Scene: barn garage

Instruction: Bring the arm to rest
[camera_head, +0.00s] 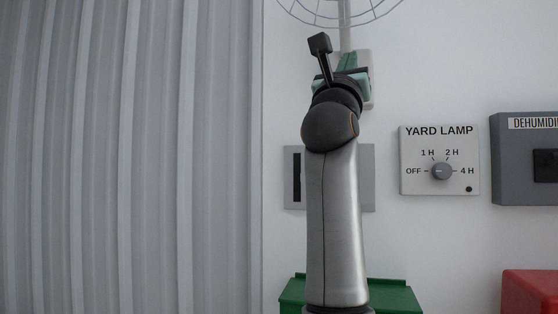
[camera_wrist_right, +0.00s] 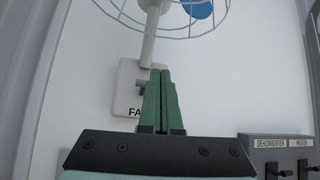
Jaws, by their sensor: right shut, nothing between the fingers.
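My right arm (camera_head: 335,220) rises through the middle of the head view, with its forearm pointing up and away towards the wall. My right gripper (camera_head: 349,60) is at the top of it, partly hidden by the wrist, in front of the wall fan's base. In the right wrist view the green fingers (camera_wrist_right: 161,74) are pressed together with nothing between them. Their tips overlap the fan's white base box (camera_wrist_right: 128,90) in the picture; whether they touch it I cannot tell. My left gripper is in neither view.
A wire-caged fan (camera_head: 340,12) is above the gripper. A grey plate (camera_head: 294,165) is partly behind my forearm. A yard lamp dial (camera_head: 441,171) and a dehumidifier box (camera_head: 515,180) are to the right. A green box (camera_head: 393,296) and a red box (camera_head: 530,292) stand low. Corrugated metal (camera_head: 130,160) fills the left.

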